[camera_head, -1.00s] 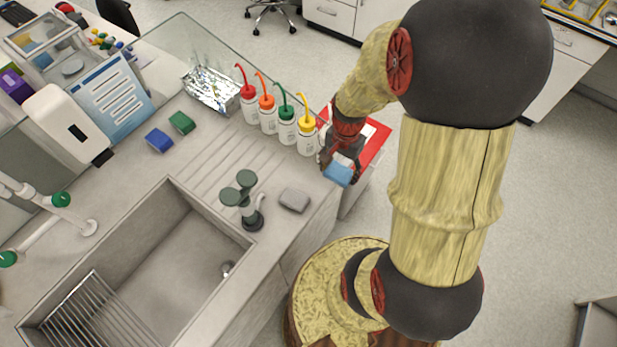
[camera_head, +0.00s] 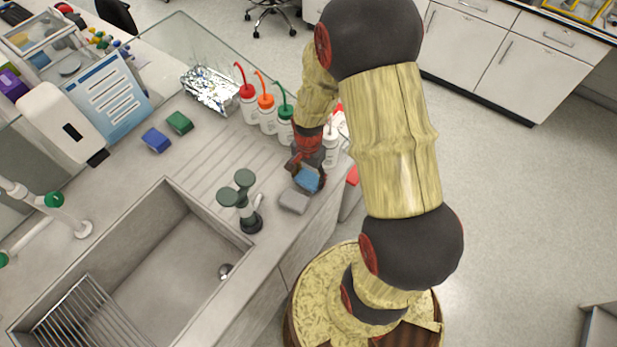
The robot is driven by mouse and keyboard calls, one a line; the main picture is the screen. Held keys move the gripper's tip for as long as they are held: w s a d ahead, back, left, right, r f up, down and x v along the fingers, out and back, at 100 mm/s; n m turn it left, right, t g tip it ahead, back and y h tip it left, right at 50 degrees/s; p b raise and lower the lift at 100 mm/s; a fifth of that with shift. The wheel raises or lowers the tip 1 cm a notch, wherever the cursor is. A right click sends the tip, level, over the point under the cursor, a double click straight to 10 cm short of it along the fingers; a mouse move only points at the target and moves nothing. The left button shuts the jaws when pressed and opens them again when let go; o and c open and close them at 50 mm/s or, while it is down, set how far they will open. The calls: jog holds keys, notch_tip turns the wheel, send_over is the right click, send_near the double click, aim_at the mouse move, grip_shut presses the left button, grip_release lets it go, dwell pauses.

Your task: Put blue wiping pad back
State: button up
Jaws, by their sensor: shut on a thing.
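The light blue wiping pad (camera_head: 308,179) is held in my gripper (camera_head: 306,172) above the right part of the counter. My gripper is shut on the pad. A grey pad (camera_head: 294,201) lies on the counter just below and left of the held pad in the picture; I cannot tell the height gap between them. A darker blue pad (camera_head: 156,140) and a green pad (camera_head: 180,122) lie side by side farther left on the counter, near the upright blue and white sheet.
Wash bottles with coloured caps (camera_head: 266,114) stand behind my gripper, the rightmost partly hidden by my arm. The ribbed drain area (camera_head: 215,170) is clear.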

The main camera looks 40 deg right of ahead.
jog(key=shift+f, duration=0.2)
jog(key=shift+f, duration=0.15)
jog(key=o, duration=1)
jog(key=shift+o, duration=0.5)
jog(key=shift+r, duration=0.2)
notch_tip(320, 180, up, 12)
jog(key=p, duration=0.2)
notch_tip(320, 180, up, 17)
jog(key=n+t, duration=0.3)
jog(key=n, duration=0.4)
send_over(308, 178)
jog(key=s+a, duration=0.4)
jog(key=a, duration=0.3)
jog(key=s+a+r+n+t, duration=0.2)
jog(key=s+a+r+n, duration=0.3)
jog(key=s+r+n, duration=0.2)
jog(key=shift+s+r+t, duration=0.3)
jog(key=shift+s+r, duration=0.45)
